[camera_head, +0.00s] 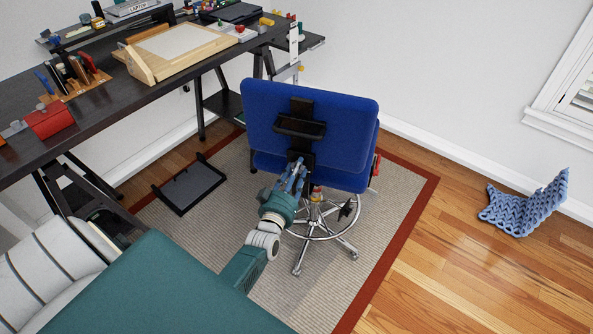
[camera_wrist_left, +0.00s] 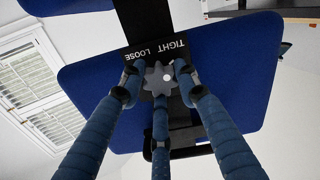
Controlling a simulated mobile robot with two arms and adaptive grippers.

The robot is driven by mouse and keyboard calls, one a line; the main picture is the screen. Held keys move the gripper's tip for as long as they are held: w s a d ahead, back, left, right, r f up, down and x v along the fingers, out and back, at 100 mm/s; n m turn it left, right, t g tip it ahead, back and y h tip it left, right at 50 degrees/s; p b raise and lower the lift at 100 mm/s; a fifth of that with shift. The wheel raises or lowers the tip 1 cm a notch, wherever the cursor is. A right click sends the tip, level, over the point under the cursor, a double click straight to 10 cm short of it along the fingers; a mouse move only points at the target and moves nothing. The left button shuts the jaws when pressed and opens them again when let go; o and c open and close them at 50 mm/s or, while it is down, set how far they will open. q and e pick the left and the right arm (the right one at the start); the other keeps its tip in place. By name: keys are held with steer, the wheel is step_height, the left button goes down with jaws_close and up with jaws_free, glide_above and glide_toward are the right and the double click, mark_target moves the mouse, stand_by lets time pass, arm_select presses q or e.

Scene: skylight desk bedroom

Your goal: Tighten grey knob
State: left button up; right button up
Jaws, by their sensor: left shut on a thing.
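The blue swivel chair (camera_head: 345,112) stands on the rug with the back of its backrest towards me. A black bracket (camera_head: 301,128) runs down that back. In the left wrist view, the grey star-shaped knob (camera_wrist_left: 159,79) sits on the bracket, beside a black label (camera_wrist_left: 157,50) reading LOOSE and TIGHT. My left gripper (camera_head: 296,172) has three blue fingers, which also show in the left wrist view (camera_wrist_left: 158,84). They are closed around the knob from left, right and below. In the head view the fingers hide the knob. My right gripper is out of view.
A dark desk (camera_head: 100,100) with tools and a drawing board (camera_head: 183,46) runs along the left. A black tray (camera_head: 188,184) lies on the floor left of the chair. A blue knitted throw (camera_head: 527,205) lies at right. The wooden floor between is clear.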

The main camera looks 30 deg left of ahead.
arm_select(q)
steer(key=o, duration=1.2)
steer(key=shift+s+f, duration=0.15)
steer(key=shift+f, duration=0.2)
steer(key=shift+a+r, duration=0.1)
steer(key=v, duration=1.2)
